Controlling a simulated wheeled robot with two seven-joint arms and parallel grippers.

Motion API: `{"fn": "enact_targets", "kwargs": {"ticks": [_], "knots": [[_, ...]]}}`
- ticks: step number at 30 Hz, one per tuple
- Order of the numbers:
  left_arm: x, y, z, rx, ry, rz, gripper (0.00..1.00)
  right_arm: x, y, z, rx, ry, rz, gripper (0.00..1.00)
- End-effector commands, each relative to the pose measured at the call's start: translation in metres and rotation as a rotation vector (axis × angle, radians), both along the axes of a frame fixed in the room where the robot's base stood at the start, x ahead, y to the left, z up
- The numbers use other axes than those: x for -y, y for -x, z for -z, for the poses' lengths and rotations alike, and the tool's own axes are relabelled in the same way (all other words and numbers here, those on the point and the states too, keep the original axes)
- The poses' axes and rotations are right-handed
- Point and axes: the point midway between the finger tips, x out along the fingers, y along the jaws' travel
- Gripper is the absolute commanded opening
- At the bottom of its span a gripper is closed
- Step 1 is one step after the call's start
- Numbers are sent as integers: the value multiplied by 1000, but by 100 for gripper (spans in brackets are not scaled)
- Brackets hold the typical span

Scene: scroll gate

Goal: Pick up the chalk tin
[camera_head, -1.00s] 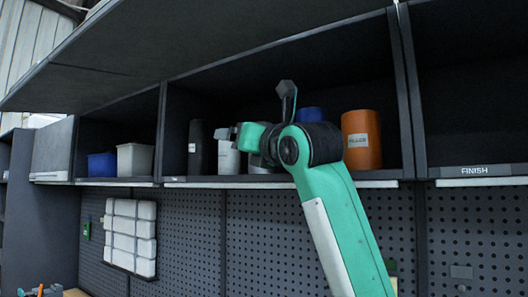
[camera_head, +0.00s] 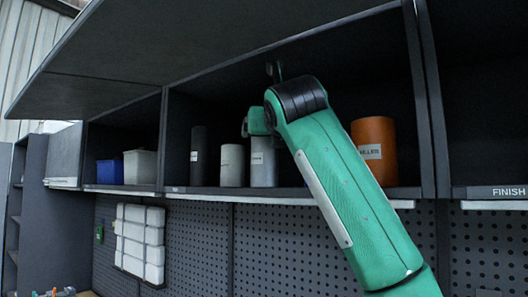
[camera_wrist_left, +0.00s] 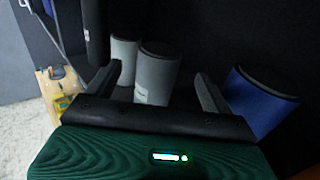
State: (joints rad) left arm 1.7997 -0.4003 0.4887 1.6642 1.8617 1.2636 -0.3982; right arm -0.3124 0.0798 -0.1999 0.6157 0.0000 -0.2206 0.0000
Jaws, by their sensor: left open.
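No label that I can read says chalk, so I cannot tell for sure which container is the chalk tin. In the head view a pale grey cylinder (camera_head: 232,165) and a grey labelled cylinder (camera_head: 264,162) stand upright side by side on the shelf. In the left wrist view a grey cylinder (camera_wrist_left: 158,75) stands ahead, between the fingers of my open left gripper (camera_wrist_left: 156,82); contact is not visible. The paler cylinder (camera_wrist_left: 123,58) is just left of it. In the head view my arm hides the gripper's fingers. My right gripper is not in view.
A dark tall cylinder (camera_head: 198,155) stands left of the grey ones, and an orange can (camera_head: 375,150) to the right. A blue can (camera_wrist_left: 262,98) is close to the right finger. Shelf dividers (camera_head: 424,100) and an overhanging panel (camera_head: 200,45) bound the compartment.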

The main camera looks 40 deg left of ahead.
Motion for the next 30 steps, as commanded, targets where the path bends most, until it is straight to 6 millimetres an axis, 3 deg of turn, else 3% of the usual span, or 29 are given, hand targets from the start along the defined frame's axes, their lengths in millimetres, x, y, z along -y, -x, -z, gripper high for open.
{"fn": "enact_targets", "kwargs": {"ticks": [4, 13, 21, 28, 30], "knots": [[-11, -9, 0, -1, -1, 1, 85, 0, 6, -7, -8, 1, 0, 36], [-28, -18, -1, -3, 0, -2, 85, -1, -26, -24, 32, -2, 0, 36], [-55, -36, 1, -2, -1, -2, 85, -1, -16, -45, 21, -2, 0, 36], [-56, -38, 3, 0, -1, -1, 85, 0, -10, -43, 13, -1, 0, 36], [-56, -38, 3, 0, -1, -1, 75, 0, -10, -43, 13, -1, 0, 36]]}}
